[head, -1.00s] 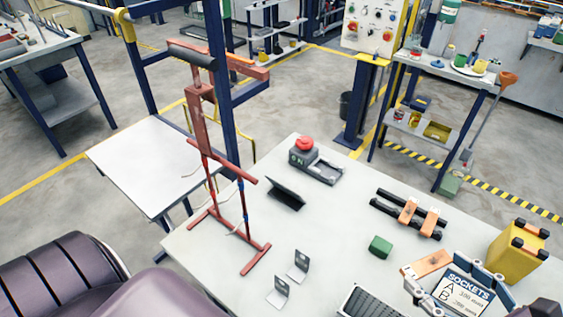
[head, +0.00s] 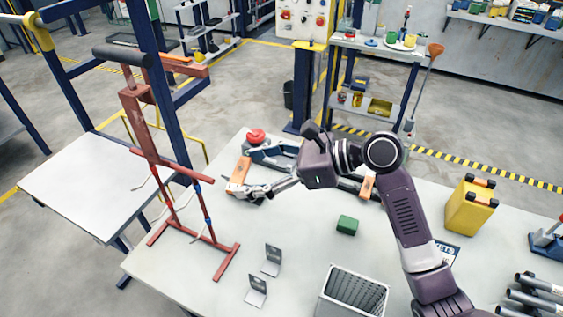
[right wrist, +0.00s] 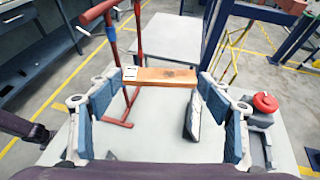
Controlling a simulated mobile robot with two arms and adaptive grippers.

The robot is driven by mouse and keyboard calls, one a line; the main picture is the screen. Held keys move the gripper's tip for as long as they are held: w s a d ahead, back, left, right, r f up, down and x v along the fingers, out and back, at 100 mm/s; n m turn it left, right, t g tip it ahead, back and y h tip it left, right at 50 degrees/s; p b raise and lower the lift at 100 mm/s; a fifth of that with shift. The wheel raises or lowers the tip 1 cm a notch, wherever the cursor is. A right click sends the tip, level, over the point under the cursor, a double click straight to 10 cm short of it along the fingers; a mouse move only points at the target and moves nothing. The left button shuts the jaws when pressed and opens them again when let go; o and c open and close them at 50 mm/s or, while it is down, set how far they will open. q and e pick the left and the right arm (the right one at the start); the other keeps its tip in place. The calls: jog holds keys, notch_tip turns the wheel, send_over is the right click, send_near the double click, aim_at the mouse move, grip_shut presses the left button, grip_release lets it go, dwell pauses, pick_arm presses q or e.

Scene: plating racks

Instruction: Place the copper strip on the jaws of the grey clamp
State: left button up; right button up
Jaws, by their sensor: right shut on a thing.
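The copper strip (head: 238,176) is held in the fingers of my right gripper (head: 258,191), above the table between the red frame and the grey device. In the right wrist view the strip (right wrist: 160,77) spans the gap between the two blue-padded fingers, with a white label at its left end. The grey device with a red knob (head: 256,135), which appears to be the grey clamp, stands at the back of the table. My left gripper is not in view.
A red frame (head: 206,219) stands at left. Two small grey brackets (head: 272,259), a green block (head: 347,225), a grey basket (head: 326,304) and a yellow can (head: 465,206) are on the table. Black bars bearing another copper strip (head: 367,186) lie partly behind my arm.

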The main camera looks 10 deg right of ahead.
jog(key=w+d+b, duration=0.1)
jog(key=w+d, duration=0.2)
jog(key=w, duration=0.7)
notch_tip(320, 180, up, 4)
jog(key=m+t+h+b, duration=0.1)
jog(key=m+t, duration=0.2)
send_over(293, 164)
notch_tip(293, 164, down, 15)
jog(key=shift+r+p, duration=0.15)
jog(key=shift+p, duration=0.3)
jog(key=shift+f, duration=2.5)
jog(key=shift+f, duration=0.15)
jog(key=o, duration=1.4)
jog(key=shift+o, duration=0.2)
